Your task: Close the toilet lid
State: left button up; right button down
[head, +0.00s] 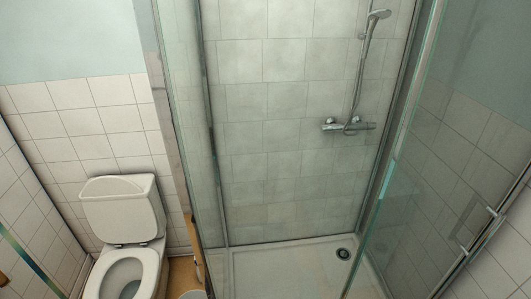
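The white toilet (150,262) stands at the lower left, cut off by the bottom edge of the head view. Its bowl is uncovered, and the pale seat ring around the dark opening shows from above. The white cistern (122,215) rises behind the bowl against the tiled wall. Two small dark hinge points show between the seat and the cistern. I cannot clearly tell a raised lid apart from the cistern front. Neither of my grippers is in view.
A glass shower enclosure with a glass panel (180,130) stands right of the toilet. Its white tray (280,270) lies beyond. A tiled wall closes off the left.

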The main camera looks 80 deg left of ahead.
aim_at(117, 210)
jog(key=k+u, duration=0.1)
jog(key=u, duration=4)
jog(key=i+j+z, duration=0.1)
jog(key=j+z, duration=0.15)
jog(key=j, duration=0.15)
jog(key=i+j+z, duration=0.25)
jog(key=j+z, duration=0.2)
jog(key=j, duration=0.15)
jog(key=i+j+z, duration=0.6)
jog(key=z, duration=0.15)
jog(key=i, duration=0.1)
